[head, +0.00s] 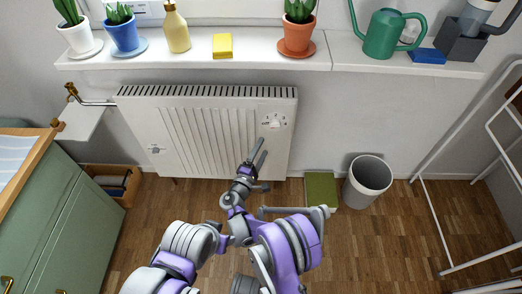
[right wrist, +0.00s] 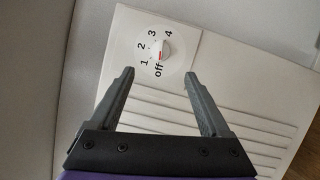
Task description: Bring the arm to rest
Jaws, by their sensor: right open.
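My right gripper (head: 260,150) is open and empty in front of the white heater (head: 185,130) under the window sill. In the right wrist view its two dark fingers (right wrist: 159,76) stand apart, below and to either side of the heater's round dial (right wrist: 175,50). The dial carries the marks off, 1, 2, 3 and 4, and its red mark seems to face off. Nothing is held between the fingers. In the head view the dial (head: 274,120) is small, above the fingertips. I cannot make out my left gripper.
Pots, a yellow bottle (head: 175,32), a yellow sponge (head: 222,46) and a green watering can (head: 385,32) stand on the sill (head: 345,52). A grey bin (head: 367,182) and green box (head: 321,188) stand right, a green cabinet (head: 70,235) left, a white rack (head: 432,220) far right.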

